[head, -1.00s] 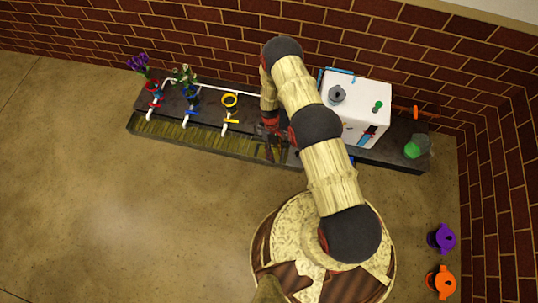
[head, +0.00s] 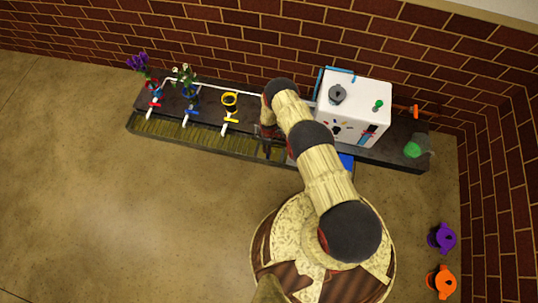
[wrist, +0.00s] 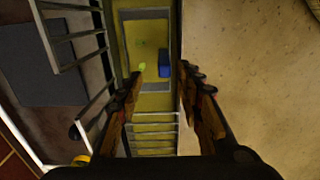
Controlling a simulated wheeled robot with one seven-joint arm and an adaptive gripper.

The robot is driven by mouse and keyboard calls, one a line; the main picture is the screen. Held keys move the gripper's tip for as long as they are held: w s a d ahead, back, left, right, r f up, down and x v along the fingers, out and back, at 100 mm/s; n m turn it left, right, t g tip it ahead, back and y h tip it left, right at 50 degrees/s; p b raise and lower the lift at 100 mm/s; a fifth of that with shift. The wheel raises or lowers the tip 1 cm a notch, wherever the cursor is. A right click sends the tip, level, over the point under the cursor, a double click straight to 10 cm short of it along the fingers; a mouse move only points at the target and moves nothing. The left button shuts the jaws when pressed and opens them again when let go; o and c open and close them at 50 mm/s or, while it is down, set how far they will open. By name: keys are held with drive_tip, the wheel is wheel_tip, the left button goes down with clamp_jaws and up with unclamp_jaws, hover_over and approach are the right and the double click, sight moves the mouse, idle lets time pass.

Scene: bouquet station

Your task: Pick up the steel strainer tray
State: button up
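In the wrist view a grey-rimmed rectangular frame (wrist: 147,14) with a yellowish inside lies in the trough ahead of my fingers. It may be the steel strainer tray, but I cannot tell for sure. A blue block and a small yellow-green spot show inside it. My gripper (wrist: 165,88) is open, its two brown fingers spread on either side of the trough, with nothing seen between them. In the head view my gripper (head: 268,143) is low over the trough's front, right of the yellow-handled tap, partly hidden by my arm. I cannot make out the tray there.
The slatted trough (head: 180,137) runs along the bench front. Red, blue and yellow taps (head: 230,120) and flower vases stand left. A white box (head: 362,97) stands close right of my arm, and a blue item (head: 346,161) at its foot. The floor in front is clear.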

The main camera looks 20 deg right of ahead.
sight(268, 156)
wheel_tip(268, 156, down, 6)
drive_tip(key=b, duration=0.3)
drive_tip(key=shift+s+a, duration=0.2)
drive_tip(key=shift+s, duration=0.1)
drive_tip(key=shift+f, duration=0.1)
drive_tip(key=shift+c, duration=1)
drive_tip(key=c, duration=0.7)
clamp_jaws()
